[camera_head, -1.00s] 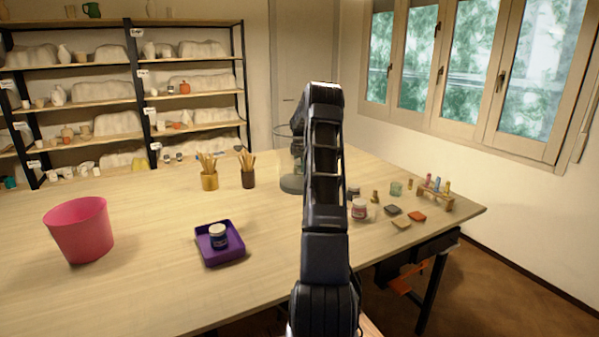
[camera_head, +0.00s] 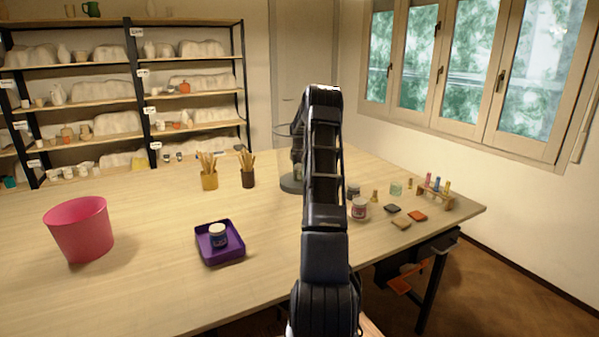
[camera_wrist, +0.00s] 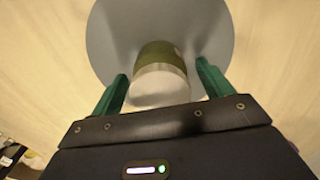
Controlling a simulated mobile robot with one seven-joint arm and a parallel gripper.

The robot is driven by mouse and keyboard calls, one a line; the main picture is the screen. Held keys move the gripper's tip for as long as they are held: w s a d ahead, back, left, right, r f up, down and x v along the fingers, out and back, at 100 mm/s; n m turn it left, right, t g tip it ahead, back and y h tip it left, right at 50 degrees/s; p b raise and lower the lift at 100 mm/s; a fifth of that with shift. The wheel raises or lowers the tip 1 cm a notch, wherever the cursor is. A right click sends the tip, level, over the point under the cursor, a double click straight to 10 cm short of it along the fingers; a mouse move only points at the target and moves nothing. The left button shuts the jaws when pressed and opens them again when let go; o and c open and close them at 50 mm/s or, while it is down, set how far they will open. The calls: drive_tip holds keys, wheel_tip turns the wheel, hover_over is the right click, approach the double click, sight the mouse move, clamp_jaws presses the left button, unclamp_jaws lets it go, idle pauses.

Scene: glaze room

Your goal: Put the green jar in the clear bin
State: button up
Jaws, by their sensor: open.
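The green jar (camera_wrist: 160,55), with a pale lid, sits between my gripper's two green fingers (camera_wrist: 160,88) in the wrist view. There are gaps on both sides of it. My gripper is open. Behind the jar is a round grey disc (camera_wrist: 115,35), which looks like the bin's floor; I cannot tell whether the jar rests on it. In the head view the clear bin (camera_head: 284,129) stands at the table's far side, showing a faint rim and a grey base (camera_head: 289,185). My arm hides its right part and most of my gripper.
A pink bucket (camera_head: 80,232) stands at the left. A purple tray (camera_head: 222,257) holds a small jar (camera_head: 218,236). Brush pots (camera_head: 209,180) stand left of the clear bin. Another jar (camera_head: 359,208), tiles (camera_head: 401,223) and a vial rack (camera_head: 436,198) are at the right.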

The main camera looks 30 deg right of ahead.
wheel_tip(320, 180, up, 12)
drive_tip(key=shift+r, duration=0.1)
idle(0.5)
drive_tip(key=shift+r, duration=0.15)
